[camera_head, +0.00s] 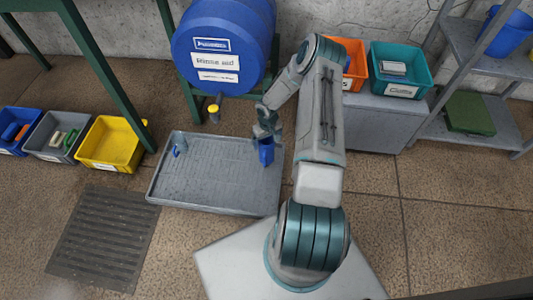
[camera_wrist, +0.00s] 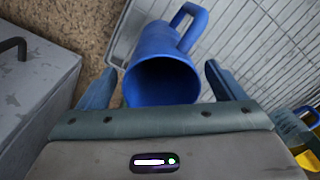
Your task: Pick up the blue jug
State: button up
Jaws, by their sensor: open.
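The blue jug (camera_head: 266,152) stands at the right edge of the grey ribbed tray (camera_head: 210,201) in the head view, partly hidden by my gripper. In the wrist view the blue jug (camera_wrist: 165,67) shows its round open mouth facing me and its handle toward the upper right. My gripper (camera_wrist: 162,85) is open, with one finger on each side of the jug's mouth. A gap shows at the right finger; the left finger is close to the jug's wall. In the head view my gripper (camera_head: 264,135) is right above the jug.
A blue barrel (camera_head: 215,35) with a yellow-capped tap (camera_head: 213,109) hangs over the tray's back. A grey cabinet (camera_head: 375,125) with orange and teal bins stands right of the tray. Blue, grey and yellow bins (camera_head: 112,145) lie left. A floor grate (camera_head: 103,235) is at front left.

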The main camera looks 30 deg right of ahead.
notch_tip(320, 180, down, 5)
jog(key=shift+w+a+r+b, duration=0.1)
jog(key=shift+b, duration=0.85)
jog(key=c, duration=1.1)
jog(key=shift+r, duration=0.1)
